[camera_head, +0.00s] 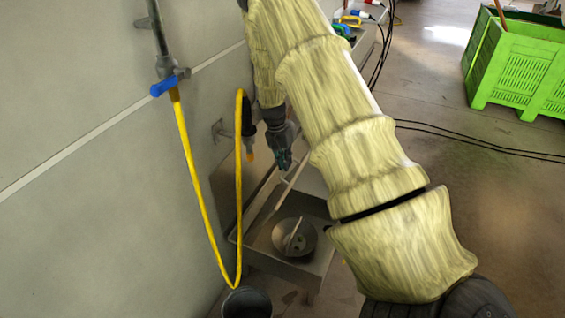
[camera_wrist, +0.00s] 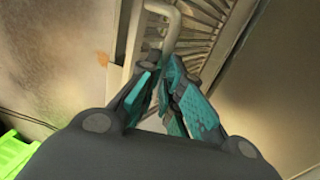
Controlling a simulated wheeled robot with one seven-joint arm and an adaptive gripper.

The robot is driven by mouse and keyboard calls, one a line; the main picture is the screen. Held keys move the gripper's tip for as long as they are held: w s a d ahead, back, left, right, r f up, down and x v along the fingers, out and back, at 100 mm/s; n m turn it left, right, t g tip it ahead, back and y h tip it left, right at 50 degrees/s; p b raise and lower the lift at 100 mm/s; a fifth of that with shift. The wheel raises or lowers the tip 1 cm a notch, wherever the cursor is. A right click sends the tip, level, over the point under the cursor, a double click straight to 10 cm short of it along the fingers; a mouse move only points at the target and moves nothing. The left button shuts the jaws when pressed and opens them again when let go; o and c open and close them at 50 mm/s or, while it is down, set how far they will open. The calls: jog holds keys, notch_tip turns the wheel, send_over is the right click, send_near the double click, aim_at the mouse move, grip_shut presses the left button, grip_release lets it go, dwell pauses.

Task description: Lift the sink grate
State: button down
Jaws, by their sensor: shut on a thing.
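The sink grate (camera_wrist: 203,42), a metal panel with ribbed slats, shows at the top of the wrist view. A pale bent handle bar (camera_wrist: 176,27) stands out from it. My gripper (camera_wrist: 168,64) is shut on this handle, with its teal-padded fingers close together around the bar. In the head view my gripper (camera_head: 284,166) points down above the metal sink (camera_head: 322,258), near its back end. A pale bar shows at the fingertips there. My arm hides part of the sink's right side, and I cannot tell how high the grate is.
A yellow hose (camera_head: 193,180) hangs from a tap with a blue handle (camera_head: 163,85) along the left wall. A dark bucket (camera_head: 246,302) stands at the sink's near left. A green crate (camera_head: 520,65) stands at the upper right. Black cables cross the floor.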

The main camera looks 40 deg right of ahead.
jog(key=shift+a+f, duration=0.4)
jog(key=shift+f, duration=0.35)
jog(key=c, duration=1.7)
grip_release()
jog(key=shift+f, duration=0.15)
jog(key=o, duration=0.4)
jog(key=shift+w+f, duration=0.2)
jog(key=shift+f, duration=0.05)
jog(key=shift+w, duration=0.1)
jog(key=shift+c, duration=1.1)
jog(key=shift+d+r, duration=0.3)
jog(key=shift+d, duration=0.05)
jog(key=shift+r, duration=0.1)
notch_tip(320, 180, up, 11)
jog(key=w+a, duration=0.1)
jog(key=w, duration=0.1)
jog(key=shift+r, duration=0.2)
